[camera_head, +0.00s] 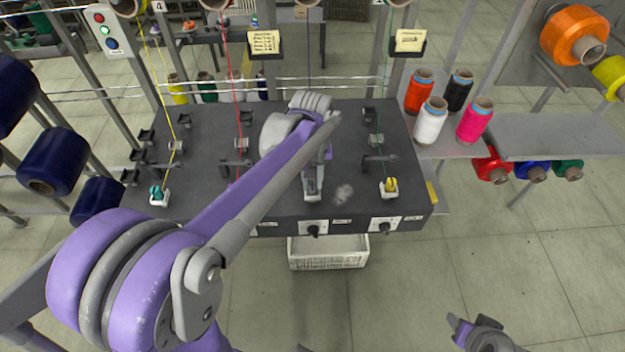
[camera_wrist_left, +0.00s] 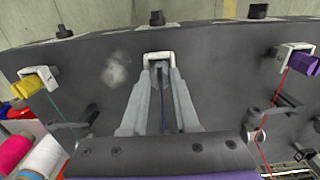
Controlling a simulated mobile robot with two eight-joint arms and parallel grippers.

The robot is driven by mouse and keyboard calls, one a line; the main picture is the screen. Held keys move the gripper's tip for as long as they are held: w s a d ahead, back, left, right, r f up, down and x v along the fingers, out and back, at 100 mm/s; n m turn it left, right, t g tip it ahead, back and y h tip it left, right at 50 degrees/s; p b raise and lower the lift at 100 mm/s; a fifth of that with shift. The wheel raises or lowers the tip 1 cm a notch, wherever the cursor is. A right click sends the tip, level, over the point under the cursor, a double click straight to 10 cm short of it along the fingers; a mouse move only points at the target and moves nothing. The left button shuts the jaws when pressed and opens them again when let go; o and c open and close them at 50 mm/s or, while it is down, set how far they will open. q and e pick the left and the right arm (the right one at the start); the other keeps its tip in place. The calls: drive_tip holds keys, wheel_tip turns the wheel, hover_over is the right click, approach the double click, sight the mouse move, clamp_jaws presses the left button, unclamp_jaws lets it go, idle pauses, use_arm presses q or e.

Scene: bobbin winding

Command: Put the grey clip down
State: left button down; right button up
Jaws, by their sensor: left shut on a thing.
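My left gripper (camera_head: 313,190) reaches down over the front part of the dark machine table (camera_head: 350,215). In the left wrist view, its fingers (camera_wrist_left: 160,85) are closed together at a white bracket (camera_wrist_left: 158,56) on the table. The grey clip is mostly hidden between the fingertips, against the bracket; I cannot tell whether it touches the bracket's seat. A dark blue thread (camera_wrist_left: 163,110) shows between the fingers. My right gripper (camera_head: 478,335) is at the bottom right of the head view, away from the table, and its jaws are unclear.
A yellow clip (camera_head: 390,185) and a teal clip (camera_head: 157,190) sit in neighbouring white brackets; a purple clip (camera_wrist_left: 302,63) shows in the wrist view. Taut threads rise from them. Knobs (camera_head: 313,230) line the front face. A white crate (camera_head: 328,260) is below. Spools (camera_head: 430,122) stand right.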

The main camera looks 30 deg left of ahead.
sight(313, 183)
use_arm(q)
drive_tip(key=shift+f, duration=0.15)
drive_tip(key=c, duration=0.7)
unclamp_jaws()
drive_tip(key=shift+r, duration=0.2)
wheel_tip(313, 183, up, 12)
drive_tip(key=s+d+f+m+t, duration=0.2)
drive_tip(key=s+f, duration=0.2)
drive_tip(key=s+d+f+m+t, duration=0.1)
drive_tip(key=s+d+f+m, duration=0.1)
drive_tip(key=s+f, duration=0.2)
drive_tip(key=s+d+f+m+t, duration=0.2)
drive_tip(key=s+d+f, duration=0.1)
drive_tip(key=s+f, duration=0.2)
drive_tip(key=shift+s+t+p, duration=0.3)
drive_tip(key=shift+s+p, duration=0.1)
drive_tip(key=shift+s, duration=0.2)
drive_tip(key=shift+a, duration=0.1)
